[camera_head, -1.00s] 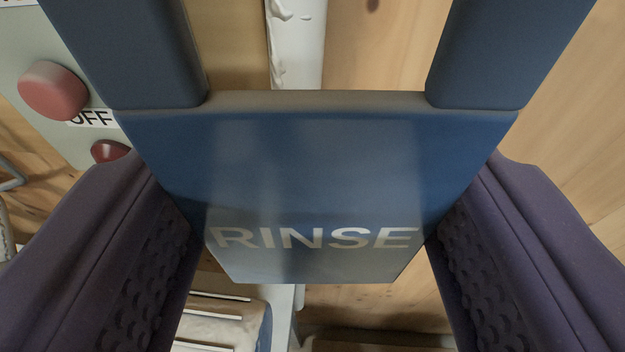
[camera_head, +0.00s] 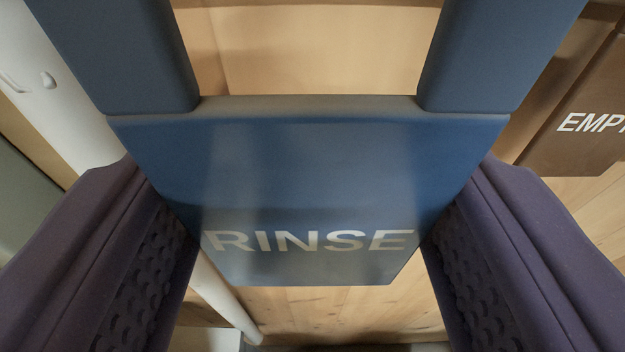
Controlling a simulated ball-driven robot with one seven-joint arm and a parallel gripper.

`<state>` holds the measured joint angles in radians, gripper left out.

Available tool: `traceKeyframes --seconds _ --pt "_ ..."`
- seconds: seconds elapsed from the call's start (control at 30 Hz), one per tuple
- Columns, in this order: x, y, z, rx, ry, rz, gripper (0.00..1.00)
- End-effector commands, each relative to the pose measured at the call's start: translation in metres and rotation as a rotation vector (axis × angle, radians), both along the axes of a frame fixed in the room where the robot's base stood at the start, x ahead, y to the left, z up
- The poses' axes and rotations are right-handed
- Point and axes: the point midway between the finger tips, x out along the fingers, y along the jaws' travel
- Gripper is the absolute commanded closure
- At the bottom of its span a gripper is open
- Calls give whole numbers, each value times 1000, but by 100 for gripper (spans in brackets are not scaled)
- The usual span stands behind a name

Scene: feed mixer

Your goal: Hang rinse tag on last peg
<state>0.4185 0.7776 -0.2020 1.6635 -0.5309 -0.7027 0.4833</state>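The blue rinse tag (camera_head: 310,170) fills the middle of the view, with white letters RINSE near its lower edge. Two blue upright bars rise from its top corners and run out of the top of the picture. My gripper (camera_head: 312,235) is shut on the tag, one purple padded finger at each side edge. No peg can be made out in this view.
A brown tag (camera_head: 580,115) with white letters starting EMP hangs at the right, cut off by the picture edge. A white pipe (camera_head: 75,90) runs slanting at the left. A pale wooden wall (camera_head: 320,50) lies behind the rinse tag.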

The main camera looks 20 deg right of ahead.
Motion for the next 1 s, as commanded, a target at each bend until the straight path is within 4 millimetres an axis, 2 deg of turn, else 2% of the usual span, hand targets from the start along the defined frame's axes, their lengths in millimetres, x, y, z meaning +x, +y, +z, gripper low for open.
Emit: traceKeyframes --seconds 0.6,1.0 --pt "43 -10 -3 -1 0 1 65" --pt "57 -14 -14 1 0 0 65"
